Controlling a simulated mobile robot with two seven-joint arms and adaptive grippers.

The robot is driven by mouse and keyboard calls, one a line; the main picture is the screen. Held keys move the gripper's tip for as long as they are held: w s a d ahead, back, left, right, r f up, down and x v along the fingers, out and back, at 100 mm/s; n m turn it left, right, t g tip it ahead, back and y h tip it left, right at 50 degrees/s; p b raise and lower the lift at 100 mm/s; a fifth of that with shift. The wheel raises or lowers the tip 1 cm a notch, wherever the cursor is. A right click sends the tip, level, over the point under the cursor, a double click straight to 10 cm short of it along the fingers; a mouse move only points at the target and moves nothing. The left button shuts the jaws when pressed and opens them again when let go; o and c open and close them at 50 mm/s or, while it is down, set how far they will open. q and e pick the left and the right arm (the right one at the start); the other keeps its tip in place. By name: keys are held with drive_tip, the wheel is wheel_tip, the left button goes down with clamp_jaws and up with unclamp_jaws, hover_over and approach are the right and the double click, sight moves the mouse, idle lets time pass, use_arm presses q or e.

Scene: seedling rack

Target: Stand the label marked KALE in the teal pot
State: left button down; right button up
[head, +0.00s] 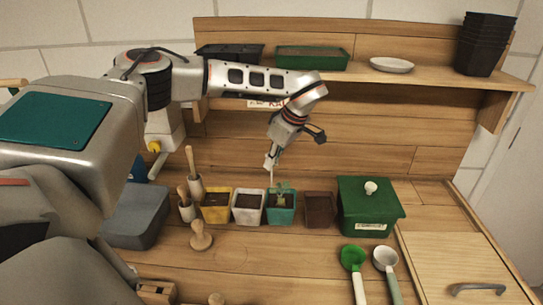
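The teal pot (281,214) stands in the row of pots on the bench, with dark soil and a small green seedling in it. My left gripper (271,160) is above the rear left of this pot, pointing down. It looks shut on a thin pale label (272,176), which hangs upright beside the seedling. The label's face and any writing on it are too small to read. I cannot tell whether its lower end touches the soil. My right gripper is not in view.
A yellow pot (215,213) and a white pot (248,215) stand left of the teal pot, a brown pot (319,219) right. A green lidded box (365,212) is farther right. A white card (262,104) reading "KAL", partly hidden, is on the back board.

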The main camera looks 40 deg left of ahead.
use_arm(q)
drive_tip(key=shift+f, duration=3)
drive_tip(key=c, duration=2.2)
unclamp_jaws()
drive_tip(key=shift+r, duration=4.55)
